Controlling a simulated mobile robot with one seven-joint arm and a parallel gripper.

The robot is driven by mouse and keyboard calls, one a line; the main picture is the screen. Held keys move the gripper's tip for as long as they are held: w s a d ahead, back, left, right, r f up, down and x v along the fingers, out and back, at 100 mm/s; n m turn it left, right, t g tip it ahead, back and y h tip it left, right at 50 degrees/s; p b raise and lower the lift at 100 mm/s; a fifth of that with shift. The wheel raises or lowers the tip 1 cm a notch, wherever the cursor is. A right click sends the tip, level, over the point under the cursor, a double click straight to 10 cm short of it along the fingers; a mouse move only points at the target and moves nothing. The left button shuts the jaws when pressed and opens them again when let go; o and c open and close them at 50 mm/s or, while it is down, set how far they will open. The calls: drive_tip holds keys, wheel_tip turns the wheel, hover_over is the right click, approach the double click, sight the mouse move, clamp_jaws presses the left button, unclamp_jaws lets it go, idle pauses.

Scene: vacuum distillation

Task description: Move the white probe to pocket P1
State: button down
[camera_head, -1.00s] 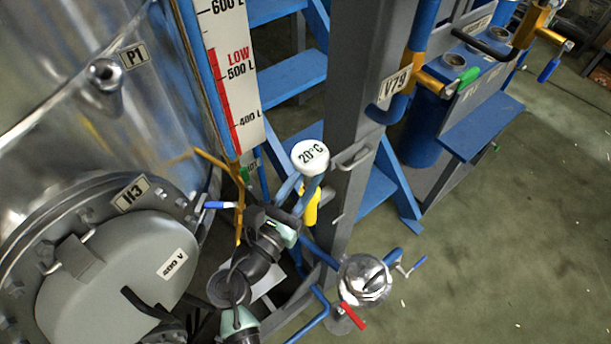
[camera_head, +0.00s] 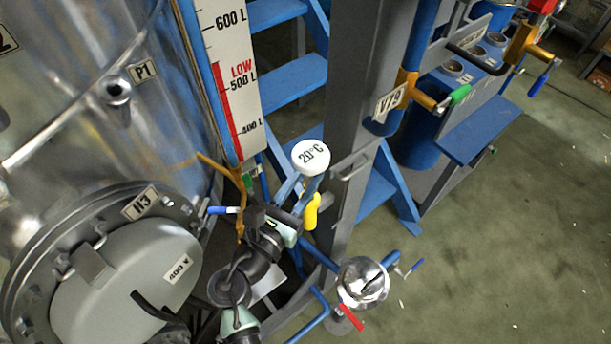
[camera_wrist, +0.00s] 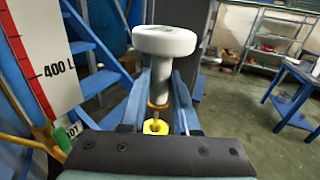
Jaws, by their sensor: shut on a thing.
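The white probe (camera_head: 311,157) has a round white head marked 20°C. My gripper (camera_head: 302,187) is shut on its stem just below the head, and holds it up in the air. The wrist view also shows the probe's white head (camera_wrist: 165,41), its pale stem between the two blue fingers (camera_wrist: 160,95), and a yellow piece low down at the stem. The probe's lower end is hidden. Pocket P1 (camera_head: 117,91) is a round metal fitting on the shiny vessel, beside its P1 label, up and left of my gripper and apart from the probe.
A level scale (camera_head: 232,85) stands between the vessel and the gripper. A flanged grey cover H3 (camera_head: 125,275) is low on the vessel. A grey post (camera_head: 358,90), blue steps (camera_head: 290,83) and valve V79 (camera_head: 420,90) are to the right. The floor at right is mostly clear.

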sight(301, 168)
drive_tip(key=shift+r, duration=0.15)
drive_tip(key=shift+r+p, duration=2.4)
drive_tip(key=shift+p, duration=0.15)
drive_tip(key=s+a+r+p, duration=0.3)
drive_tip(key=s+p, duration=0.1)
drive_tip(key=s, duration=0.1)
idle(0.3)
drive_tip(key=shift+a, duration=0.1)
